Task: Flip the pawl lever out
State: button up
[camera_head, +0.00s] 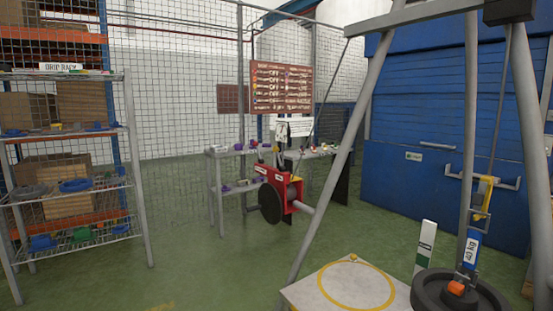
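A red winch-like unit (290,199) with a dark round disc (270,203) on its left side stands in the middle distance. White labels and a small yellow part (296,179) show on it. Thin dark upright parts rise from its top. The pawl lever is too small to tell apart from these parts, and I cannot tell how it is set. A grey bar sticks out from the unit's right side toward the frame leg. My gripper is not in view.
A grey tripod-like frame (345,125) stands on the right, with a dark weight (430,292) and a pale platform (303,294) marked with a yellow ring. A drip rack (138,170) stands left. Shelves (220,205) stand behind the red unit. Green floor (195,255) is clear between.

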aim_at(275, 150)
jog(key=i+j, duration=0.1)
jog(key=i, duration=0.75)
jog(key=i+j, duration=0.1)
jog(key=i, duration=0.75)
jog(key=i+j, duration=0.1)
jog(key=i, duration=0.75)
